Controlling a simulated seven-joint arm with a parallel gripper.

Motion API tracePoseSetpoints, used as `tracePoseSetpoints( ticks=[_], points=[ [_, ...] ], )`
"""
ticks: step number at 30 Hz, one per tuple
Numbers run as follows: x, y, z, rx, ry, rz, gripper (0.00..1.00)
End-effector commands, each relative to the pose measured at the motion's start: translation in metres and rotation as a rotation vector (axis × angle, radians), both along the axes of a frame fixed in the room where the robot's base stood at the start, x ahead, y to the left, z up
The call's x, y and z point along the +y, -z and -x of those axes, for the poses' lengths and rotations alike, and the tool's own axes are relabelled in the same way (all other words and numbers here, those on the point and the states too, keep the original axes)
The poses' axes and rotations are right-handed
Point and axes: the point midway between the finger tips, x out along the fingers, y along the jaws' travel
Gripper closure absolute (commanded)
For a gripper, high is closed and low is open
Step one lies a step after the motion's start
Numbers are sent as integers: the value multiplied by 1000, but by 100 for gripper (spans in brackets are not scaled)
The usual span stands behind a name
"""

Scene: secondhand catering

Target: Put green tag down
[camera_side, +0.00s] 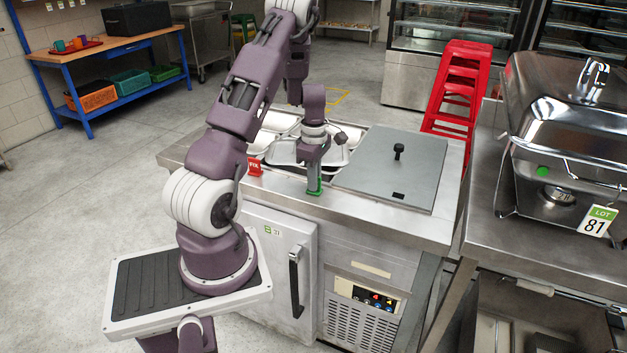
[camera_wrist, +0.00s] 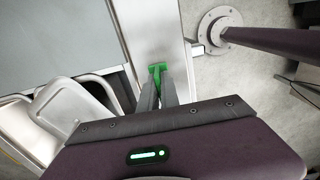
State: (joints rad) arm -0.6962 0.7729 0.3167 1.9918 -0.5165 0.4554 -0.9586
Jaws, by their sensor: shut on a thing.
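The green tag (camera_side: 315,189) is at the front strip of the steel counter (camera_side: 290,186), left of the grey lid. My gripper (camera_side: 314,178) points down and is shut on it. In the wrist view the green tag (camera_wrist: 157,67) shows between the tips of my gripper (camera_wrist: 159,76), over the bare metal strip. The fingers hide part of it. I cannot tell whether its lower end touches the counter.
A red tag (camera_side: 254,167) stands on the counter to the left. Open steel pans (camera_side: 283,125) lie behind my gripper. A grey lid (camera_side: 390,170) with a black knob covers the right side. A chafing dish (camera_side: 565,130) stands on the bench at right.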

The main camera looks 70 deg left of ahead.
Motion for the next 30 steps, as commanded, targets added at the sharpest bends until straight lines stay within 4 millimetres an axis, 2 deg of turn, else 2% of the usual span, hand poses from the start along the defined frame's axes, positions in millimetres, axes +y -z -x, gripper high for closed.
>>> tracePoseSetpoints(
  ticks=[6,7,10,20,23,30],
  points=[
    [0,2,0,1,0,1,100],
    [0,2,0,0,0,0,90],
    [0,2,0,0,0,0,72],
    [0,-2,0,-1,1,-1,72],
    [1,-19,-2,-4,2,-6,72],
    [1,-85,-2,-5,4,-5,72]
  ],
)
